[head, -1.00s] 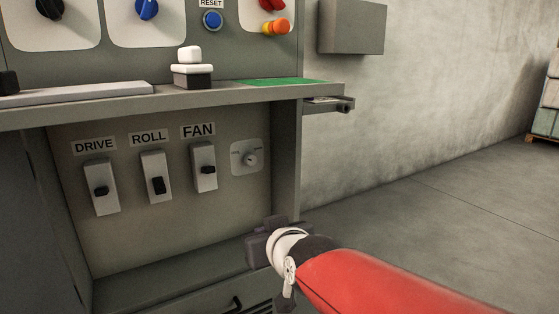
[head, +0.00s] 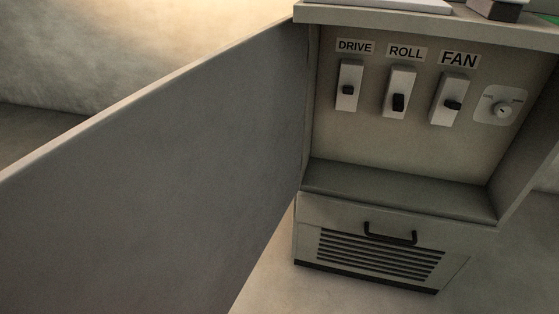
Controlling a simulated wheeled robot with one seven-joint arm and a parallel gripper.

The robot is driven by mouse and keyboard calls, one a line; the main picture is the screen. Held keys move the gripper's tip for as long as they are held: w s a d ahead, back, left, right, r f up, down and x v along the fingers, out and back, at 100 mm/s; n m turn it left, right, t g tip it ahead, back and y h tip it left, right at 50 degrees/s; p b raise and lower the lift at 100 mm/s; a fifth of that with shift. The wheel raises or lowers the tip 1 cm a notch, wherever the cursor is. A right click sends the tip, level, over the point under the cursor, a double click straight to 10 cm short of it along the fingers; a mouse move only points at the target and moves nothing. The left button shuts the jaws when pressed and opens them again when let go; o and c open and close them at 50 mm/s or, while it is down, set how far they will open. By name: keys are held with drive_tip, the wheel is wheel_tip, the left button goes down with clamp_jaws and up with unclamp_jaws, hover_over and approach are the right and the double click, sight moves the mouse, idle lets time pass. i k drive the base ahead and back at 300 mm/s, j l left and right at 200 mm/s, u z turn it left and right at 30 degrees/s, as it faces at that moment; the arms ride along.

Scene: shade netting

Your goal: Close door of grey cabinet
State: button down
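The grey cabinet (head: 397,180) stands at the right in the head view, with its inner panel exposed. Its grey door (head: 150,180) is swung wide open. The door is hinged at the left side of the cabinet opening and reaches toward me across the left half of the view. The door's lower and near parts run out of the frame. My gripper is not in the view now.
Inside the cabinet are switches labelled DRIVE (head: 348,86), ROLL (head: 398,92) and FAN (head: 450,98), and a small dial (head: 502,108). Below is a vented panel (head: 380,255) with a black handle (head: 390,233). A counter (head: 420,18) juts out above. Bare floor shows below the cabinet.

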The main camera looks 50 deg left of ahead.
sight(167, 200)
drive_tip(key=u, duration=0.65)
drive_tip(key=k+u, duration=0.1)
drive_tip(key=u, duration=0.55)
drive_tip(key=j+u, duration=0.1)
drive_tip(key=u, duration=0.55)
drive_tip(key=j+u, duration=0.1)
drive_tip(key=u, duration=0.6)
drive_tip(key=j+u, duration=0.1)
drive_tip(key=u, duration=0.55)
drive_tip(key=j+u, duration=0.1)
drive_tip(key=u, duration=0.55)
drive_tip(key=j+u, duration=0.1)
drive_tip(key=u, duration=1.2)
drive_tip(key=i+j+z, duration=0.1)
drive_tip(key=i, duration=0.2)
drive_tip(key=i+l+z, duration=0.1)
drive_tip(key=z, duration=0.3)
drive_tip(key=i+z, duration=0.45)
drive_tip(key=z, duration=0.3)
drive_tip(key=i+j+z, duration=0.1)
drive_tip(key=z, duration=0.3)
drive_tip(key=i+z, duration=0.1)
drive_tip(key=z, duration=0.75)
drive_tip(key=i+j+z, duration=0.15)
drive_tip(key=z, duration=0.65)
drive_tip(key=i+j+z, duration=0.1)
drive_tip(key=z, duration=0.35)
drive_tip(key=j+z, duration=0.2)
drive_tip(key=z, duration=0.2)
